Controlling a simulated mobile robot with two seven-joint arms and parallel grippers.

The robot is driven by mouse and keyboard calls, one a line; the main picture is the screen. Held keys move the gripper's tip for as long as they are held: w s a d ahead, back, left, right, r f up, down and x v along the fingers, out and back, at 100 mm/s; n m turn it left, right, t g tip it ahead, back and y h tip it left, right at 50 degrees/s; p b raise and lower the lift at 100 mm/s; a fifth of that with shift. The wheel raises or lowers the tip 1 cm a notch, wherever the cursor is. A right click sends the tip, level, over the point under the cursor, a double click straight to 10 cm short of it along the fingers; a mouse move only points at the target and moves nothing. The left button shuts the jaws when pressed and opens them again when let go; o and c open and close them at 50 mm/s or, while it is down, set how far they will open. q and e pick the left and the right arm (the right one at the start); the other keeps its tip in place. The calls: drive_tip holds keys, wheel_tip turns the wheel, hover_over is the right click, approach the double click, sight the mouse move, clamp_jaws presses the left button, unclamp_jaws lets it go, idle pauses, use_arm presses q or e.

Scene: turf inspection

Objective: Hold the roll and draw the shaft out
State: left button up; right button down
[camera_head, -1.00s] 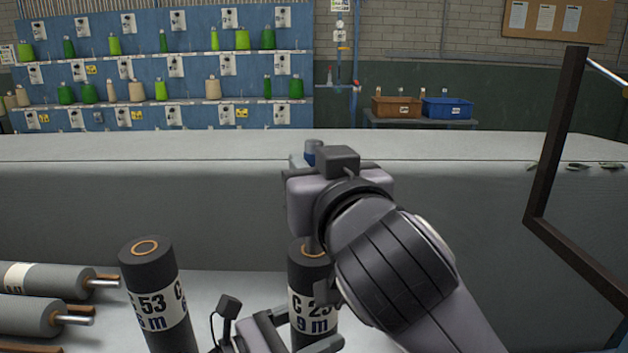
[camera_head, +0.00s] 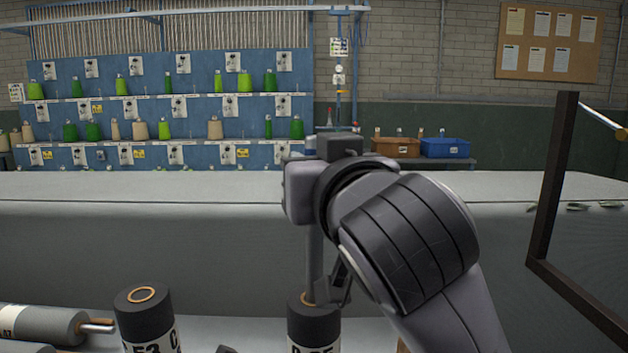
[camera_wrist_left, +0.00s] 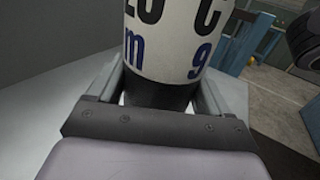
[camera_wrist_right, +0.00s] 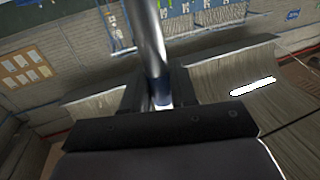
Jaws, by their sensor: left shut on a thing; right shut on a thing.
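The dark roll (camera_head: 313,325) stands upright at the bottom middle of the head view, with its lower part out of frame. My left gripper (camera_wrist_left: 160,95) is shut around it below the white printed label (camera_wrist_left: 172,40); the head view barely shows this hand. My right gripper (camera_head: 313,165) is above the roll, shut on the grey metal shaft (camera_head: 313,255). The shaft stands upright from the copper-coloured ring in the roll's top; how much is still inside is hidden. The right wrist view shows the shaft (camera_wrist_right: 147,40) with its blue end between the fingers.
A second upright roll (camera_head: 145,320) stands to the left. A roll lying down (camera_head: 40,322) with a shaft end sticking out is at far left. A long pale ledge (camera_head: 150,187) runs behind. A dark frame (camera_head: 553,180) stands at the right.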

wheel_tip(320, 180, up, 16)
idle(2.1)
drive_tip(key=shift+r, duration=0.1)
use_arm(q)
drive_tip(key=o, duration=1.5)
drive_tip(key=v, duration=1.2)
use_arm(e)
drive_tip(key=shift+s, duration=0.1)
